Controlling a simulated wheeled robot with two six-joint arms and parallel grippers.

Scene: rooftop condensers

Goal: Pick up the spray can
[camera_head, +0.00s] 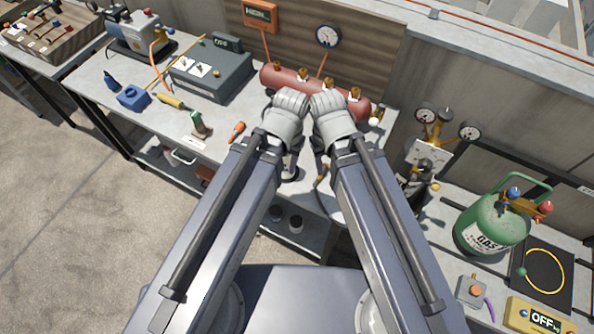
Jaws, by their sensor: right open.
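The workbench (215,145) also holds an orange-handled tool (237,130), a yellow cylinder (170,101), a blue item (133,97), a grey OFF box (210,75) and a red manifold tank (290,81). A green gas cylinder (490,230) stands right. Open floor lies left.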

